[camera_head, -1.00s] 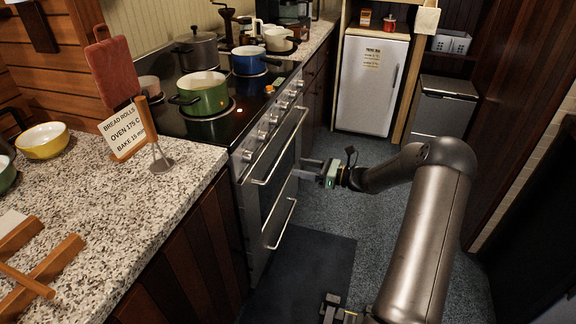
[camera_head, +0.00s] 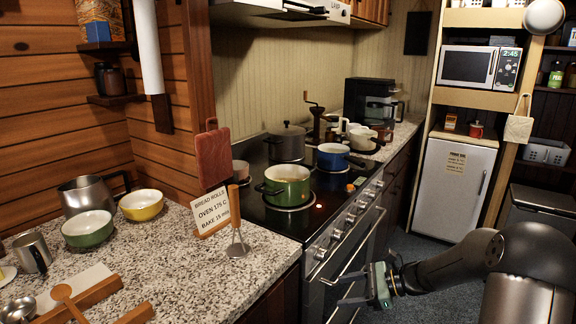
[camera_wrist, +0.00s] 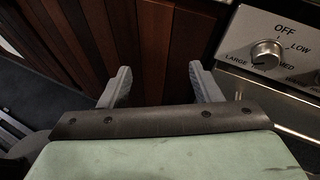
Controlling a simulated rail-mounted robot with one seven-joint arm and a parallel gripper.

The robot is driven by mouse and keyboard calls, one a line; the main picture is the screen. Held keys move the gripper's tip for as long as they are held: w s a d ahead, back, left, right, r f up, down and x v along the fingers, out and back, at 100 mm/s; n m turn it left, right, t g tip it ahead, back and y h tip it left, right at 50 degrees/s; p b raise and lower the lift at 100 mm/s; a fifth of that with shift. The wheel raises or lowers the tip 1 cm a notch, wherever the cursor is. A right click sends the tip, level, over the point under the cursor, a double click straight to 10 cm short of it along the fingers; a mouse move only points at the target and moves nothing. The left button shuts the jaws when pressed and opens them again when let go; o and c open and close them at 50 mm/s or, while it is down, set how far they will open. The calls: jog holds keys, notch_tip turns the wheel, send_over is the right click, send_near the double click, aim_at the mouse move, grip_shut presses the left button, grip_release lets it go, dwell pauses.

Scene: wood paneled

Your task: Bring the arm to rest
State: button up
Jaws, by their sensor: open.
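My gripper (camera_head: 350,291) is in front of the stove's oven front, near its door handle, at the lower right of the head view. In the wrist view my gripper (camera_wrist: 160,85) shows two grey fingers spread apart with nothing between them. Beyond the fingers are dark wood cabinet panels (camera_wrist: 150,40). The stove's control panel with a knob (camera_wrist: 266,54) is just right of the fingers. I cannot tell from these views whether any finger touches the oven front.
The stove (camera_head: 290,224) holds a green pot (camera_head: 287,190), a blue pot (camera_head: 333,160) and a grey pot (camera_head: 286,145). The granite counter (camera_head: 190,275) at left carries bowls, a jug and a recipe sign (camera_head: 211,211). A small white fridge (camera_head: 452,190) stands at the back.

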jog(key=s+a+r+n+g+h+p, duration=0.1)
jog(key=s+a+r+n+h, duration=0.15)
jog(key=s, duration=0.25)
jog(key=s+a+r+n+g+h, duration=0.1)
jog(key=s+a+n+g+h, duration=0.1)
jog(key=s+n, duration=0.25)
jog(key=s+a+r+n+g+h+p, duration=0.1)
jog(key=s+a+r+n+h, duration=0.1)
jog(key=s, duration=0.3)
jog(key=s+d+r+n+h+p, duration=0.1)
jog(key=s+r+n+h, duration=0.1)
jog(key=s+n, duration=0.3)
jog(key=s+d+r+n+t+h+p, duration=0.1)
jog(key=s+d+r+n+h+p, duration=0.1)
jog(key=s, duration=0.8)
jog(key=r+n+h, duration=0.1)
jog(key=n+h, duration=0.1)
jog(key=n, duration=0.1)
jog(key=shift+s+n, duration=0.15)
jog(key=shift+n, duration=0.15)
